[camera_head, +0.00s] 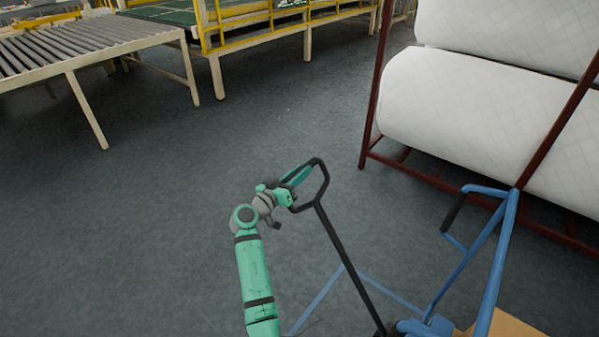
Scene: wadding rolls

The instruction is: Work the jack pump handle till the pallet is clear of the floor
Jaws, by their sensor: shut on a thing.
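The jack pump handle is a black bar with a loop grip (322,182) at its top end. It slants from the middle of the view down to the blue jack parts at the bottom right. My gripper (296,178) is at the upper left side of the loop and is shut on it; the fingertips are small and partly hidden against the loop. My green and grey arm reaches up from the bottom edge. The pallet and the forks under it are not clearly visible, so its height off the floor cannot be told.
A blue tubular frame (495,262) with a black grip stands at the right. A tan surface (512,326) shows at the bottom right. A dark red rack (372,100) holds large white rolls (470,110). A roller conveyor (85,45) and yellow railing stand behind. The floor at left is clear.

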